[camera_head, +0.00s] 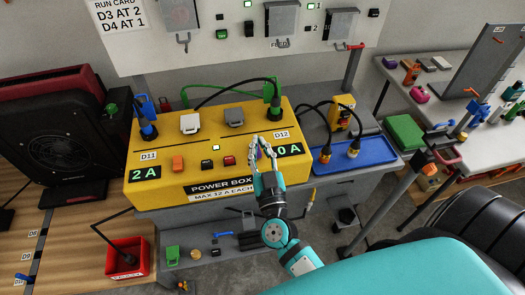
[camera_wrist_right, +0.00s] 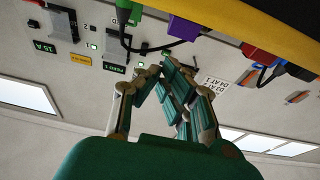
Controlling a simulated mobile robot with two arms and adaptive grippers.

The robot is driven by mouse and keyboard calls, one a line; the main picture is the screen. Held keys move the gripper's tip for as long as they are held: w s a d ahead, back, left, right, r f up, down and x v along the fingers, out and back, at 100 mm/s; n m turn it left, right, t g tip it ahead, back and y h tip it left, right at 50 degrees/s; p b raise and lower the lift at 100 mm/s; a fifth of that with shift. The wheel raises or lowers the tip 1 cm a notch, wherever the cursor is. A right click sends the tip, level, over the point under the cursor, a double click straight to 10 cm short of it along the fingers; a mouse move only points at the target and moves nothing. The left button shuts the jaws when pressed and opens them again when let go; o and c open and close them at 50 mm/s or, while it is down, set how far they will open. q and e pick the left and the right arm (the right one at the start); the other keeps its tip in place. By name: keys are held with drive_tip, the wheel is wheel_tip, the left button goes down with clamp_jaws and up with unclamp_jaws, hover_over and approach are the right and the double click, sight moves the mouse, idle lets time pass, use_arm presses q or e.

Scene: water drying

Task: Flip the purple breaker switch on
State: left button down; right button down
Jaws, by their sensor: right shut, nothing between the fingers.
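My right gripper (camera_head: 261,146) is over the front right of the yellow power box (camera_head: 160,195), near its D12 label. Its fingers are shut and empty, and they also show in the right wrist view (camera_wrist_right: 158,78). A purple block (camera_wrist_right: 257,53) shows in the right wrist view, apart from the fingers; I cannot tell whether it is the breaker switch. In the head view no purple breaker switch stands out clearly. An orange switch (camera_head: 178,164) and a red switch (camera_head: 229,161) sit on the box front. My left gripper is not in view.
A blue plug (camera_head: 147,125) and a green plug (camera_head: 274,100) stand on the power box with cables. A blue tray (camera_head: 375,151) with plugs lies to its right. Behind is a wall panel (camera_head: 140,60) with grey covers. A red bin (camera_head: 127,257) stands front left.

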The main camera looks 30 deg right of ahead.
drive_tip(key=shift+s+f, duration=0.2)
drive_tip(key=shift+f, duration=0.85)
